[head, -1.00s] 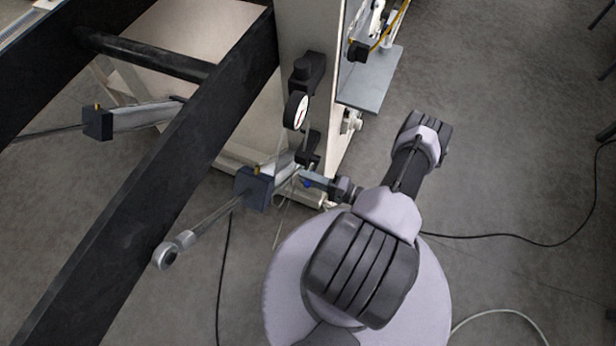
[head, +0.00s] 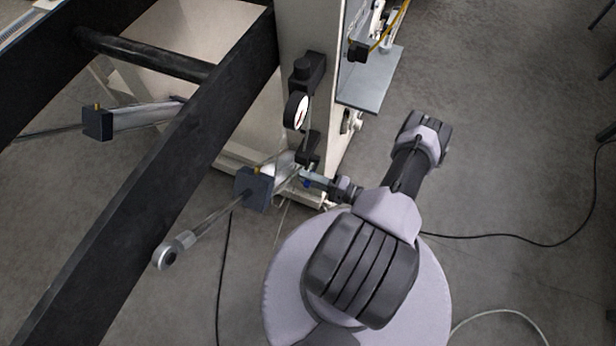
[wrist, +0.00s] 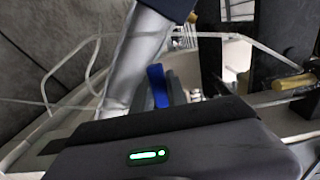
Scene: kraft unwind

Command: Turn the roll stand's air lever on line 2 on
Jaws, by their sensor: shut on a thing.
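The air lever has a blue handle (wrist: 158,86), which stands up just beyond the dark front edge of my gripper in the wrist view. In the head view only a small blue patch of the lever (head: 307,184) shows, below the pressure gauge (head: 297,111) on the cream roll stand (head: 308,30). My gripper (head: 309,176) reaches left to the lever at the foot of the stand. It is shut on the lever. The fingertips are largely hidden, and the lever's exact angle is hard to tell.
A dark cylinder block (head: 254,188) with a rod (head: 212,212) lies close left of my gripper. A black beam (head: 150,190) runs diagonally at left. A grey plate (head: 372,80) juts out above. A black cable (head: 500,239) crosses the open floor at right.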

